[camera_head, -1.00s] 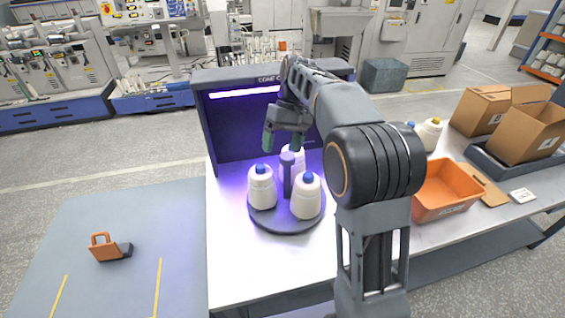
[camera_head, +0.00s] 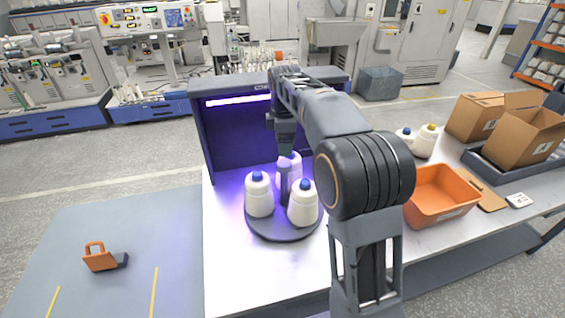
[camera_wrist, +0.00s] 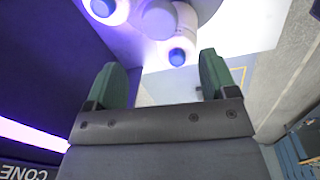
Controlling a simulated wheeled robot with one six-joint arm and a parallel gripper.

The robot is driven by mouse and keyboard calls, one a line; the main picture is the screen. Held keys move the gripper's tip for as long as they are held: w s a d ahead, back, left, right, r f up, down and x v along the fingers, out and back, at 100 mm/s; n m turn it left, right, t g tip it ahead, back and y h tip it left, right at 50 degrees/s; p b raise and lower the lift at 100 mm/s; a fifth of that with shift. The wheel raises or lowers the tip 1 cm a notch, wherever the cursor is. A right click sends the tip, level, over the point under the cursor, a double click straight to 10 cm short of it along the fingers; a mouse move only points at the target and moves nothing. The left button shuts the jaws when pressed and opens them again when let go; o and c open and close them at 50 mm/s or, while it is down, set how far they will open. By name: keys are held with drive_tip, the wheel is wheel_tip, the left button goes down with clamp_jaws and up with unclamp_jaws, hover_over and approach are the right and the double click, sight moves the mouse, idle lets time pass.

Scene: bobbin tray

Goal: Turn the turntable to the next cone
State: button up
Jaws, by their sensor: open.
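The dark round turntable (camera_head: 270,231) lies on the white table in front of the lit booth. Three white cones with blue tips stand on it around a grey centre post (camera_head: 283,184): a left cone (camera_head: 259,197), a right cone (camera_head: 302,207) and a back cone (camera_head: 294,172), which is partly hidden. My gripper (camera_head: 285,150) is above the back of the turntable, near the post and back cone. In the wrist view its green fingers (camera_wrist: 160,82) are wide apart with nothing between them. Two cones show beyond the fingertips, one at top left (camera_wrist: 118,12) and one nearer (camera_wrist: 177,46).
The dark booth (camera_head: 225,140) with a light bar stands behind and left of the turntable. An orange bin (camera_head: 437,190), cardboard boxes (camera_head: 478,117) and two more cones (camera_head: 424,142) are on the right of the table. The table front is clear.

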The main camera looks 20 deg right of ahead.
sight(284, 163)
drive_tip(key=f, duration=0.9)
drive_tip(key=shift+w+d+p, duration=0.1)
drive_tip(key=shift+w+p, duration=0.2)
drive_tip(key=shift+w, duration=0.05)
drive_tip(key=shift+r, duration=0.1)
drive_tip(key=c, duration=1.2)
drive_tip(key=shift+c, duration=0.5)
drive_tip(key=shift+n, duration=2.4)
drive_tip(key=shift+n+y, duration=0.3)
drive_tip(key=shift+n, duration=0.3)
